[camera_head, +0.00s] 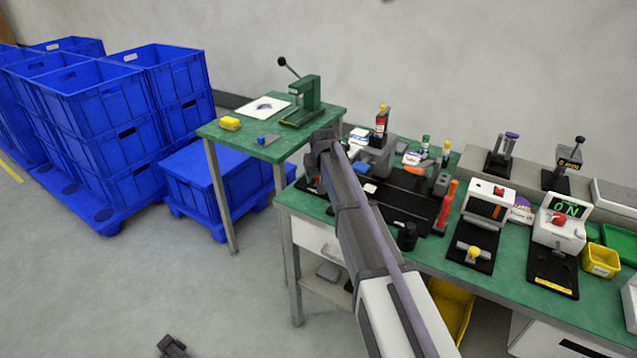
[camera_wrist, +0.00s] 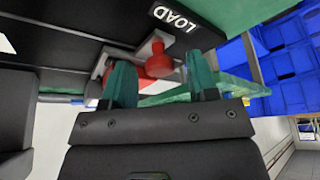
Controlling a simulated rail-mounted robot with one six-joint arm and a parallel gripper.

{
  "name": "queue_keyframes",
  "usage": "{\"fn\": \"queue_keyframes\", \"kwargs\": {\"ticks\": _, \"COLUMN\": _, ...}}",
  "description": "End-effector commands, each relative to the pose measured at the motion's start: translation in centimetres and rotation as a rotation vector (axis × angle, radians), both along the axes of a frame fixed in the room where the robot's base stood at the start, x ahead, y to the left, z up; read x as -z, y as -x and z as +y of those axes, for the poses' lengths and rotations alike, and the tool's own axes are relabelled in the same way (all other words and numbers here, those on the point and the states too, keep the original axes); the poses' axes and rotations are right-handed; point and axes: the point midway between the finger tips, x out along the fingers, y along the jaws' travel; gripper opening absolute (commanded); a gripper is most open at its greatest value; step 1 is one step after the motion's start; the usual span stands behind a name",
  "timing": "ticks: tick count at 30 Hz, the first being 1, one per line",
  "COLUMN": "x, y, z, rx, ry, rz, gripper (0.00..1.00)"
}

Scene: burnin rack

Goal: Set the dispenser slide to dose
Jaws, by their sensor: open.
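In the wrist view, a red round knob (camera_wrist: 160,60) stands on a light grey piece beside a black panel with the white word LOAD (camera_wrist: 175,18). I take the knob for the handle of the dispenser slide. My gripper (camera_wrist: 161,80) is open, with its two green fingers on either side of the knob in the picture. The knob appears just beyond the fingertips, and I cannot tell whether they touch it. No dose label is readable. In the head view my arm covers this spot, and the fingers and slide are hidden behind it.
The green bench (camera_head: 480,262) holds a grey fixture with a red and yellow bottle (camera_head: 381,122), orange-red cylinders (camera_head: 447,203), and a white box with a lit ON display (camera_head: 560,225). A small green table (camera_head: 225,137) and blue crates (camera_head: 118,110) stand to the left.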

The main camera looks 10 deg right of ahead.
Motion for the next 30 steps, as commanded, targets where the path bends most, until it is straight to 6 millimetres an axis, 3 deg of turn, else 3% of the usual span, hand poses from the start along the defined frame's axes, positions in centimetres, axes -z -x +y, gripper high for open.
{"fn": "queue_keyframes", "kwargs": {"ticks": 3, "x": -0.2, "y": 0.0, "z": 0.0, "rx": 0.000, "ry": 0.000, "rz": 0.000, "gripper": 0.53}}
{"fn": "queue_keyframes", "kwargs": {"ticks": 20, "x": -0.2, "y": 0.0, "z": 0.0, "rx": 0.000, "ry": 0.000, "rz": 0.000, "gripper": 0.00}}
{"fn": "queue_keyframes", "kwargs": {"ticks": 30, "x": -0.2, "y": 1.1, "z": 0.7, "rx": -0.019, "ry": 0.000, "rz": 0.001, "gripper": 0.00}}
